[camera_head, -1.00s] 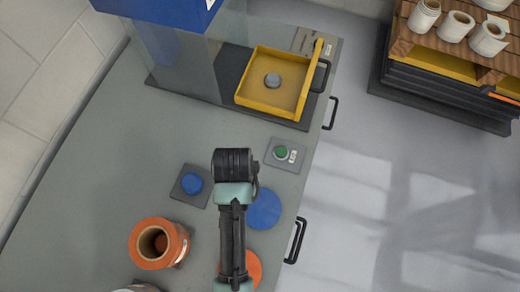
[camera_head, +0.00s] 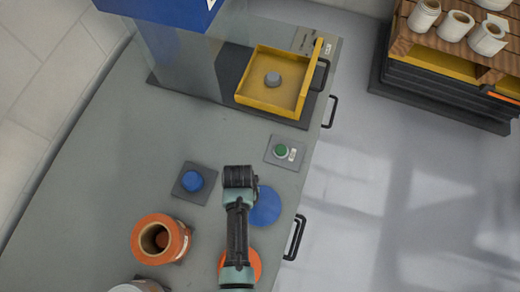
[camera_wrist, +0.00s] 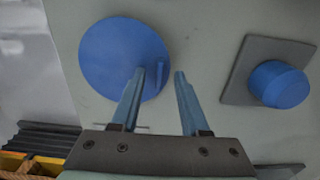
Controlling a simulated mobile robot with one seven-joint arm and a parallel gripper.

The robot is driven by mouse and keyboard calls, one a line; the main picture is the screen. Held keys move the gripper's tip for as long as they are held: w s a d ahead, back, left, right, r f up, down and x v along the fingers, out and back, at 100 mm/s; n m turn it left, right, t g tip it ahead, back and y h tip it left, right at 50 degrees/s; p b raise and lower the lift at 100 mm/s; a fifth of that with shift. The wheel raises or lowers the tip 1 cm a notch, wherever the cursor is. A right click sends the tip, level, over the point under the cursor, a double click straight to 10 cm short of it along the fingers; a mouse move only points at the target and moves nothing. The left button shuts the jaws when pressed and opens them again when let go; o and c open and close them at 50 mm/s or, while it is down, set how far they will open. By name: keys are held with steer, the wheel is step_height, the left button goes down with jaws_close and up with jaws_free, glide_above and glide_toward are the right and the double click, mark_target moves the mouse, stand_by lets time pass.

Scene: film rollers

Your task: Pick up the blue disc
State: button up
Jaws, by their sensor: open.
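The blue disc (camera_head: 265,207) lies flat on the grey tabletop, partly covered by my arm in the head view. In the wrist view the blue disc (camera_wrist: 120,58) is at upper left, with a small raised blue tab near its right edge. My gripper (camera_wrist: 160,72) is open and empty. Its left finger overlaps the disc's lower right edge in the picture, and the right finger is over bare table. I cannot tell how high the fingers are above the disc. In the head view the fingers are hidden beneath my arm.
A blue button (camera_head: 192,181) on a dark plate is left of my arm. A green button (camera_head: 280,151) stands behind the disc. An orange disc (camera_head: 254,262) and an orange roll (camera_head: 159,240) are nearer. A yellow tray (camera_head: 260,101) stands at the back. The table's right edge has black handles (camera_head: 295,238).

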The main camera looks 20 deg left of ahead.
steer(key=shift+f, duration=0.25)
steer(key=shift+c, duration=0.2)
jaws_close()
steer(key=shift+r, duration=0.15)
